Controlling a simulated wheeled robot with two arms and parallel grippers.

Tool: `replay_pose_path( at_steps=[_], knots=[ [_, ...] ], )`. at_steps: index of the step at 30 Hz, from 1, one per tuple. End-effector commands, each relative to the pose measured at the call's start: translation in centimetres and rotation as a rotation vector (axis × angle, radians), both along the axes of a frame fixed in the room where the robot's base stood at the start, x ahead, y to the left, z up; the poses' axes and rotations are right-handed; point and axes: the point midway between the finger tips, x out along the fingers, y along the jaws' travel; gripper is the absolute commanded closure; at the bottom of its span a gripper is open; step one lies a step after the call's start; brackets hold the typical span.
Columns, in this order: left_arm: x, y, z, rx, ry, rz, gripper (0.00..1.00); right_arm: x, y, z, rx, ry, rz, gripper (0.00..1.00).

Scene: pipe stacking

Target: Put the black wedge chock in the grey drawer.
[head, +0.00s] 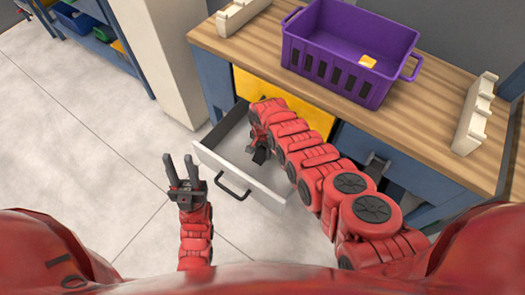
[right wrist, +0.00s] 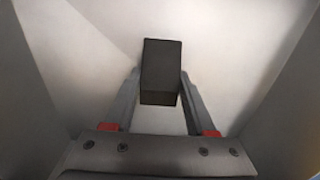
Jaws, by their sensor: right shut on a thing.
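The grey drawer (head: 212,160) is pulled open below the workbench, with a dark handle on its light front. The black wedge chock (right wrist: 161,65) is between the fingers of my right gripper (right wrist: 160,85) in the right wrist view, with the drawer's pale inside around it. In the head view my right gripper (head: 260,149) reaches down into the drawer. I cannot tell whether the chock touches the drawer floor. My left gripper (head: 180,166) is open and empty, to the left of the drawer front.
A purple crate (head: 335,77) with a yellow piece (head: 367,61) in it stands on the wooden benchtop (head: 420,125). Pale notched racks (head: 475,115) stand near the bench ends. A yellow panel (head: 312,119) is behind the drawer. The tiled floor at left is clear.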

Motion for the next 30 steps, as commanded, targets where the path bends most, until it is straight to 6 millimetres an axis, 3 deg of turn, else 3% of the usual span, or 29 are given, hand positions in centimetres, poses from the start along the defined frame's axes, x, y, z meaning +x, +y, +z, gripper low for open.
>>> replay_pose_path(
  at_steps=[2, 3, 7, 17, 22, 25, 30],
  knots=[
    [0.0, 0.0, -0.5, 0.0, 0.0, 0.0, 0.64, 0.0, 0.0, -0.5, 0.0, 0.0, 0.0, 1.0],
    [0.0, 0.0, -0.3, 0.0, 0.0, 0.0, 0.64, 0.0, 0.0, -0.3, 0.0, 0.001, 0.0, 0.39],
    [0.0, 0.0, -0.3, 0.0, 0.0, 0.0, 0.64, 0.0, 0.0, -0.3, 0.0, 0.001, 0.0, 0.16],
    [0.0, 0.0, 0.0, 0.0, 0.0, 0.0, 0.64, 0.0, 0.0, 0.0, 0.0, 0.001, 0.0, 0.14],
    [0.0, 0.0, 1.7, 0.0, 0.0, 0.0, 0.64, -0.1, -0.1, 1.8, -0.001, 0.003, 0.0, 0.14],
    [0.0, 0.0, 3.4, 0.0, 0.0, 0.0, 0.64, 0.1, 0.0, 4.0, 0.003, -0.003, -0.001, 0.14],
    [0.0, 0.0, 3.6, 0.0, 0.0, 0.0, 0.64, 0.0, 0.1, 5.5, 0.002, -0.001, 0.001, 0.14]
  ],
)
